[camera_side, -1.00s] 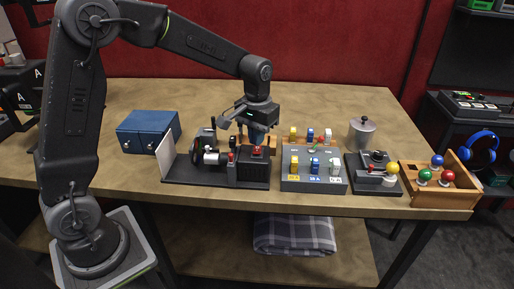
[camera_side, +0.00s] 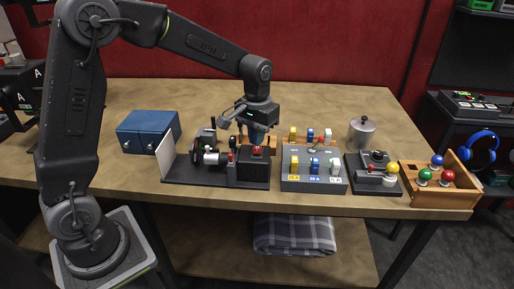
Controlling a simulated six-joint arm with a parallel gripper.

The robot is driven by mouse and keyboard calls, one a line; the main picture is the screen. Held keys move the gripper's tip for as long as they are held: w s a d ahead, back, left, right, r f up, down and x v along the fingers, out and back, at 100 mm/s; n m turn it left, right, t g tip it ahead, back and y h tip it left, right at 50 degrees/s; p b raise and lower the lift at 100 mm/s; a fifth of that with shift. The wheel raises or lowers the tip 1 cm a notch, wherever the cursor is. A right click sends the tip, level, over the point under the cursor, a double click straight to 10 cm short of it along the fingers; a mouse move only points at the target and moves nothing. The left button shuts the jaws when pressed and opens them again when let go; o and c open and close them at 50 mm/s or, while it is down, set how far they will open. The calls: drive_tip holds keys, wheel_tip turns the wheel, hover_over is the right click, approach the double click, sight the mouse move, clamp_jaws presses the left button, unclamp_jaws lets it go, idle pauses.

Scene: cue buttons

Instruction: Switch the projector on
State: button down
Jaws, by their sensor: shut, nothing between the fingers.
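The projector (camera_side: 212,158) is a small black machine with a silver lens on a dark base, with a white screen (camera_side: 166,155) standing at the base's left end. On the right of the base is a black box with a red button (camera_side: 257,151) on top. A small red-topped lever (camera_side: 231,158) stands just left of that box. My gripper (camera_side: 257,144) is shut and empty, pointing down right over the red button. Whether the fingertips touch the button cannot be told at this size.
A blue cabinet (camera_side: 148,131) stands at the left. To the right are a grey panel (camera_side: 314,184) with coloured toggles, a black joystick-like box (camera_side: 374,187), a metal pot (camera_side: 361,132) and a wooden tray (camera_side: 446,196) with coloured balls. The table's back is clear.

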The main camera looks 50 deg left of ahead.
sight(257, 151)
drive_tip(key=shift+f, duration=1.4)
idle(0.9)
drive_tip(key=shift+r, duration=3.55)
